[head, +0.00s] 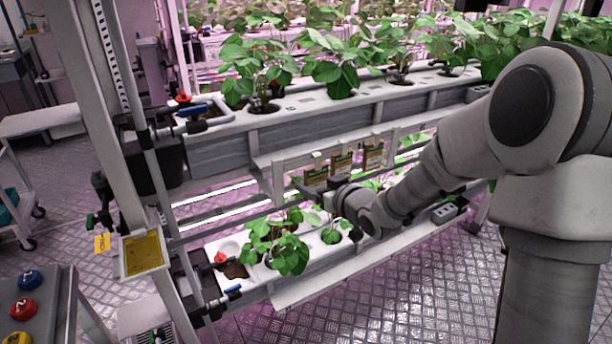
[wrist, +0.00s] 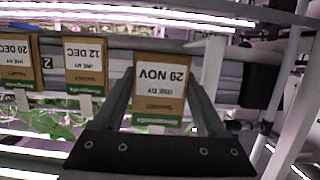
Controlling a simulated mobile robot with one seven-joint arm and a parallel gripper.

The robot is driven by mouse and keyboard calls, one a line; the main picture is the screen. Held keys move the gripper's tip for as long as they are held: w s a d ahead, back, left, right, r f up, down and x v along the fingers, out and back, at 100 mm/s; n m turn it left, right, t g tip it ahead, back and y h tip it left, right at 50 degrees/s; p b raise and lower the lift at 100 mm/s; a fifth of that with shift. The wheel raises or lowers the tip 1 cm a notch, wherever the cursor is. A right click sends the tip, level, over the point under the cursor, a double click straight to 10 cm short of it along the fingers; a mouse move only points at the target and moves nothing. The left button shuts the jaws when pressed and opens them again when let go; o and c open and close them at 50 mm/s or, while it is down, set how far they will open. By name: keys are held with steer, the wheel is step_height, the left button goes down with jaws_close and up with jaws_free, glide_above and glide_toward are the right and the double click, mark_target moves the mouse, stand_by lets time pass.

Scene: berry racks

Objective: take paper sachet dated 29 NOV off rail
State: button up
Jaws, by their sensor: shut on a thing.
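The paper sachet dated 29 NOV (wrist: 160,88) is brown with a white label and a green band, and appears upside down in the wrist view. My gripper (wrist: 162,72) is shut on it, with one finger along each side edge. In the head view this sachet (head: 316,178) is the leftmost of three at the rail (head: 290,157), with my gripper (head: 322,187) at it. Whether it still hangs from its clip I cannot tell. The sachets dated 12 DEC (wrist: 86,65) and 20 DEC (wrist: 16,62) hang beside it, apart from my gripper.
A planted trough (head: 300,120) runs above the rail and a lower planted trough (head: 320,250) below it. A rack post (head: 110,120) with pipes and valves stands at the left. A button console (head: 35,300) is at the front left. The floor in front is clear.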

steer(key=shift+s+d, duration=0.65)
steer(key=shift+s, duration=0.3)
steer(key=shift+s+d, duration=0.6)
steer(key=shift+s, duration=0.3)
steer(key=shift+f, duration=0.1)
